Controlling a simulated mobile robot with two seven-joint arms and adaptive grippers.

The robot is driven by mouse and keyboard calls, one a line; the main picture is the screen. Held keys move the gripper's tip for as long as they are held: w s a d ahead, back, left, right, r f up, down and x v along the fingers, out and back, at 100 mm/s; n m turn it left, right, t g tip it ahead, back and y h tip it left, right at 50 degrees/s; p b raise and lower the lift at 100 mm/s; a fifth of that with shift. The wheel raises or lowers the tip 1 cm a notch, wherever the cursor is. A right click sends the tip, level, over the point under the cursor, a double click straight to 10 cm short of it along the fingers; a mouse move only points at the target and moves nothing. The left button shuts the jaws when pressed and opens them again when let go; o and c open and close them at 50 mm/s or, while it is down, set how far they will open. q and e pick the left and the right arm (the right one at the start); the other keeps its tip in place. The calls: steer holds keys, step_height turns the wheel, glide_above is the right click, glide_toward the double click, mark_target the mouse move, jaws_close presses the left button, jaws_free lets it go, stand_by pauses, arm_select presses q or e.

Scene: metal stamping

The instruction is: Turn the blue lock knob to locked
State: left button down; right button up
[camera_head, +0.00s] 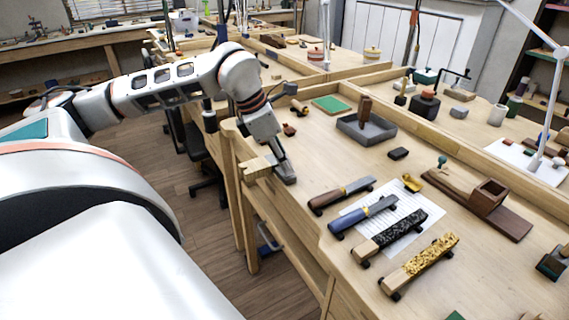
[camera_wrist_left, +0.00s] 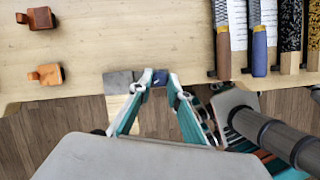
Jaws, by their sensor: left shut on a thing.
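My left gripper (camera_wrist_left: 160,79) reaches down to the front edge of the workbench (camera_head: 322,150). In the head view the gripper (camera_head: 284,168) hides whatever lies between its fingers. In the left wrist view its fingertips are closed around a small dark blue piece (camera_wrist_left: 159,77), which looks like the blue lock knob. Only a little of it shows, so I cannot tell which way it is turned. A grey metal plate (camera_wrist_left: 118,79) lies beside the fingertips. My right gripper is in neither view.
A wooden block (camera_head: 257,168) juts from the bench edge by the gripper. Several handled tools, including a brown-handled file (camera_head: 325,199) and a blue-handled file (camera_head: 345,221), lie to the right. A grey tray (camera_head: 378,135) stands farther back. Floor shows below the edge.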

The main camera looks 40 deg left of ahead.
arm_select(q)
steer(key=n+y, duration=0.1)
steer(key=n, duration=0.1)
steer(key=shift+d+n, duration=0.15)
steer(key=shift+n, duration=0.25)
steer(key=n+y, duration=0.1)
steer(key=n, duration=0.1)
steer(key=shift+s+d+n+t, duration=0.1)
steer(key=shift+n+t, duration=0.2)
steer(key=shift+n, duration=0.1)
steer(key=n+y+p, duration=0.1)
steer(key=n, duration=0.1)
steer(key=shift+d+r+n, duration=0.1)
steer(key=shift+n, duration=0.2)
steer(key=n+y+p, duration=0.1)
steer(key=n, duration=0.2)
steer(key=shift+d+n+p, duration=0.1)
steer(key=shift+n+p, duration=0.2)
steer(key=shift+p, duration=0.1)
steer(key=shift+g, duration=0.4)
steer(key=shift+y, duration=0.3)
steer(key=shift+f+n, duration=0.2)
steer(key=shift+n, duration=0.1)
